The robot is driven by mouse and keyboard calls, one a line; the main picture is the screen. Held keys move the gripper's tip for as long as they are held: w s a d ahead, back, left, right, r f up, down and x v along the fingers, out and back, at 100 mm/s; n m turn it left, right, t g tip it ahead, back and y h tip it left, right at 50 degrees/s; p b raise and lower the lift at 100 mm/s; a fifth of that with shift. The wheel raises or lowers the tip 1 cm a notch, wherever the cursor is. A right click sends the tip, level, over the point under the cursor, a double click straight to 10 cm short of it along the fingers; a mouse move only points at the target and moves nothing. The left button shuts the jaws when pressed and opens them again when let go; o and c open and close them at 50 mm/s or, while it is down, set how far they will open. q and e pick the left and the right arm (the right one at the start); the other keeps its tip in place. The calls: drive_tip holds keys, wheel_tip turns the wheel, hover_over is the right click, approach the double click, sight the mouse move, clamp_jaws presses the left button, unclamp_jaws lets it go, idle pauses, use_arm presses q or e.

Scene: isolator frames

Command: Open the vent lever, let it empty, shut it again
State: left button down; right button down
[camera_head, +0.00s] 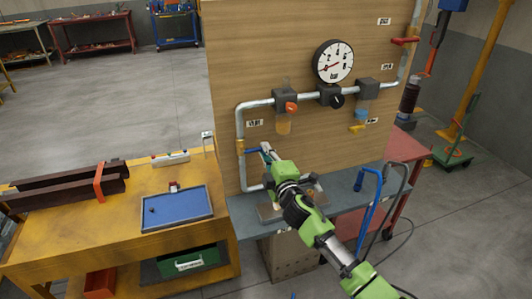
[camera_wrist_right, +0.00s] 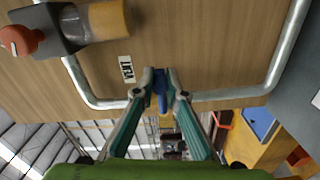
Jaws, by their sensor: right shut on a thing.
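A wooden panel (camera_head: 300,55) carries a grey pipe (camera_head: 257,104) with a round gauge (camera_head: 333,62) above it. My right gripper (camera_head: 266,151) is shut on a blue lever (camera_head: 253,150) at the pipe's left vertical run. In the right wrist view the fingertips (camera_wrist_right: 161,82) close around the blue lever (camera_wrist_right: 162,102). The fingers hide part of it. A red lever (camera_head: 405,41) sits on the right pipe, and a yellow handle (camera_head: 357,128) hangs below a blue part. The small labels are not readable, so I cannot tell which names the vent. My left gripper is not in view.
An orange-knobbed regulator (camera_head: 287,101) with an amber bowl (camera_head: 284,126) sits on the pipe close above my right gripper. A grey bench (camera_head: 340,190) runs below the panel. A yellow table (camera_head: 110,225) with a blue tray (camera_head: 177,208) stands left. Open floor lies behind it.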

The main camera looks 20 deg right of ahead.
drive_tip(key=shift+w+r, duration=0.1)
drive_tip(key=shift+r, duration=0.4)
drive_tip(key=c, duration=2)
unclamp_jaws()
drive_tip(key=shift+c, duration=0.2)
drive_tip(key=shift+f, duration=0.2)
drive_tip(key=shift+f, duration=0.1)
drive_tip(key=s, duration=1.2)
drive_tip(key=shift+d, duration=0.2)
